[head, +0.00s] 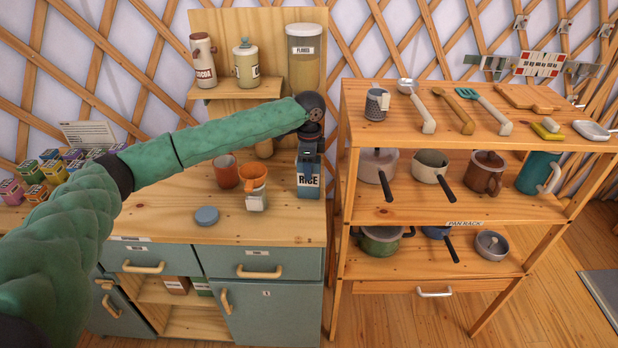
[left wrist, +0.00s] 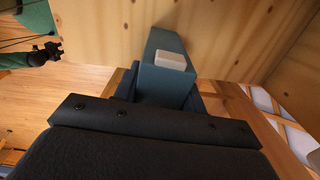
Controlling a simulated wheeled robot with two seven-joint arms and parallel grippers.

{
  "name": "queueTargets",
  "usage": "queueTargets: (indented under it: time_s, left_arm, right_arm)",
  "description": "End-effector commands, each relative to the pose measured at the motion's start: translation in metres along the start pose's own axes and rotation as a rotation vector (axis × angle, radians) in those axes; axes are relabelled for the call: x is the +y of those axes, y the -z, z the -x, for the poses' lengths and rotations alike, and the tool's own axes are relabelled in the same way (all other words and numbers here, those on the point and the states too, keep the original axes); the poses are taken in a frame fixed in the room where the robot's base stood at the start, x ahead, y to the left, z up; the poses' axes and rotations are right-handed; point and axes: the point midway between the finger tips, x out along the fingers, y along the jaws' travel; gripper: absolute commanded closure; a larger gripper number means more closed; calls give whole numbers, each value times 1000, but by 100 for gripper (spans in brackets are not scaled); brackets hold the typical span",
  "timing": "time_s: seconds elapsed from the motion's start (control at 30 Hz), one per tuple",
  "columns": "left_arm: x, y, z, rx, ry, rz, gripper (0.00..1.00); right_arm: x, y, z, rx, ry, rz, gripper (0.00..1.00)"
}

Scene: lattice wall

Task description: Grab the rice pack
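The rice pack (head: 309,184) is a blue carton with a white RICE label, upright at the back right of the wooden counter. My left gripper (head: 310,152) is at the top of the pack, pointing down, and hides its upper part. In the left wrist view, the blue carton with a white cap (left wrist: 172,60) stands just beyond the dark gripper body. Whether the fingers are closed on it cannot be made out.
A grey-blue lid (head: 206,216) lies in front. A shelf (head: 237,88) with canisters is above. The pan rack (head: 455,208) stands close on the right.

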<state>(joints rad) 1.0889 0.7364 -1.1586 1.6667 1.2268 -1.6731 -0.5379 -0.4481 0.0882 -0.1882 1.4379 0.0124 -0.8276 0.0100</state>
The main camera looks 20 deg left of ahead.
Motion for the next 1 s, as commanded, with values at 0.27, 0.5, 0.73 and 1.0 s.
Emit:
queueTargets:
  time_s: [0.27, 0.5, 0.73, 1.0]
  left_arm:
    - [0, 0, 0, 0, 0, 0, 91]
    - [-1, 0, 8, 1, 2, 0, 91]
    - [-1, 1, 44, 2, 3, 0, 91]
    - [-1, 0, 86, 1, 2, 0, 91]
  right_arm:
    - [0, -1, 0, -1, 0, 0, 64]
    - [0, -2, -2, -9, 0, -1, 64]
    - [-10, 16, 34, -16, 15, -8, 64]
    - [-16, 29, 70, -29, 26, -13, 64]
